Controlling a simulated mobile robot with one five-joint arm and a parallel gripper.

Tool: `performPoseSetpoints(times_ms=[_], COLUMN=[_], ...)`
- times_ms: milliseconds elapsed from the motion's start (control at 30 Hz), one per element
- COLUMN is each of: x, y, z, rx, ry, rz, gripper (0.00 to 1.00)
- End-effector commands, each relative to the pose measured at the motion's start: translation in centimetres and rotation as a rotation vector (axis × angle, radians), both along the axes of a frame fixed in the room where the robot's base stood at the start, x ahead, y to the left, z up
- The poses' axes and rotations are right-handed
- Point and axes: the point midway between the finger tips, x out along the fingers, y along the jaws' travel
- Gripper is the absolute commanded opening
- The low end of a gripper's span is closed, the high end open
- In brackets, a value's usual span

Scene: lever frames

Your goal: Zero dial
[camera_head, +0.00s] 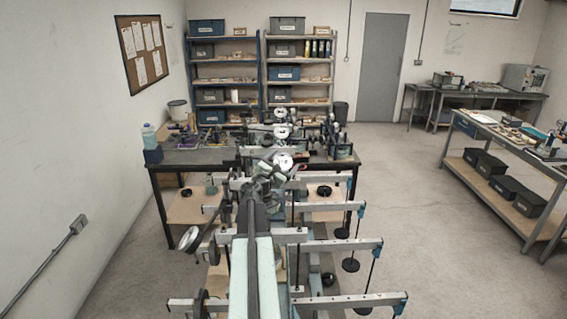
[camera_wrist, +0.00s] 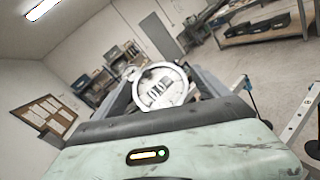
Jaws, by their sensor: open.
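Several round white-faced dials stand in a row beyond my arm in the head view: a near dial (camera_head: 284,161), a middle dial (camera_head: 281,131) and a far dial (camera_head: 279,112). My gripper (camera_head: 267,181) is just below and left of the near dial in that view. In the wrist view a large round dial (camera_wrist: 161,86) with a pale metal rim appears ahead, between the dark fingers of my gripper (camera_wrist: 166,92). The gripper is open, and I cannot tell whether it touches anything. The dial's markings and pointer are too small to read.
Several horizontal lever beams (camera_head: 335,246) with hanging black weights (camera_head: 350,265) reach out to the right of my arm. A dark workbench (camera_head: 203,157) holds tools and a bottle (camera_head: 150,136). Open floor (camera_head: 430,230) lies to the right. Shelves stand at the back.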

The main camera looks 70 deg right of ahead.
Motion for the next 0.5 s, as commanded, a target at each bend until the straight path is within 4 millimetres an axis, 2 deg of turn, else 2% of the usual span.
performPoseSetpoints(times_ms=[33, 67, 267, 500], x=[0.0, 0.0, 0.0, -0.16], y=[0.03, 0.03, 0.04, 0.09], z=[0.0, 0.0, 0.0, -0.2], rx=[0.0, 0.0, 0.0, -0.031], ry=[0.0, 0.0, 0.0, 0.074], rz=[0.0, 0.0, 0.0, 0.076], gripper=[0.85, 0.8, 0.24, 0.23])
